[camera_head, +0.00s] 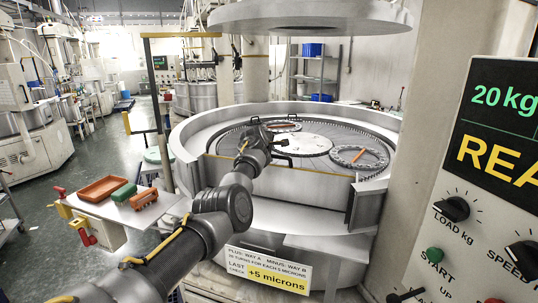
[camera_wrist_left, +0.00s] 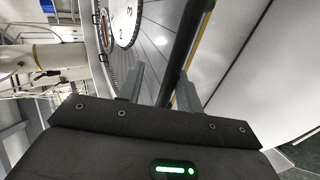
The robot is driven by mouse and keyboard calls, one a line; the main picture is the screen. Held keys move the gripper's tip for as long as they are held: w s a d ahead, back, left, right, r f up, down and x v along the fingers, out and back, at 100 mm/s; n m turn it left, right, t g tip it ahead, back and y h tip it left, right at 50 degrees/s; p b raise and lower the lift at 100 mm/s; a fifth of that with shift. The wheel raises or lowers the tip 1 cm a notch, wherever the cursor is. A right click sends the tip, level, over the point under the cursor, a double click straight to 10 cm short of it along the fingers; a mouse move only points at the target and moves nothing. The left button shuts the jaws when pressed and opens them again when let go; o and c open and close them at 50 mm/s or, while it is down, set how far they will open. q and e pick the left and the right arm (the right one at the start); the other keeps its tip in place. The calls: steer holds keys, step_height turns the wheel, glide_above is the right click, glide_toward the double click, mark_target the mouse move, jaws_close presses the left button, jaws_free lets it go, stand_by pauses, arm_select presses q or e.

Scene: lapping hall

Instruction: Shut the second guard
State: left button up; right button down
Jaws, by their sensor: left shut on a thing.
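My left gripper (camera_head: 278,149) is over the front of the round lapping machine. In the left wrist view the left gripper (camera_wrist_left: 161,82) has its fingers on either side of a dark bar (camera_wrist_left: 187,38), shut on it. The front guard (camera_head: 310,184) is a low panel with a yellow top edge, standing across the front of the machine; my forearm hides part of it. Another yellow-edged upright frame (camera_head: 180,35) stands at the machine's left, with dark handles (camera_head: 236,56) near it. Which guard the bar belongs to I cannot tell for sure. My right gripper is not in view.
The lapping plate (camera_head: 303,145) carries ring carriers (camera_head: 360,157) inside a toothed rim. A large round lid (camera_head: 315,14) hangs above. The control panel (camera_head: 480,215) stands close on the right. A side shelf (camera_head: 152,209) with an orange tray (camera_head: 103,188) and small blocks is on the left.

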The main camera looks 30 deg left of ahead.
arm_select(q)
steer(key=shift+r, duration=0.55)
steer(key=shift+b, duration=0.4)
steer(key=b+v, duration=0.4)
steer(key=v, duration=0.6)
steer(key=shift+s+f+b, duration=0.25)
steer(key=shift+s+b, duration=0.1)
steer(key=shift+s, duration=0.15)
steer(key=shift+w+f, duration=0.1)
steer(key=shift+w, duration=0.05)
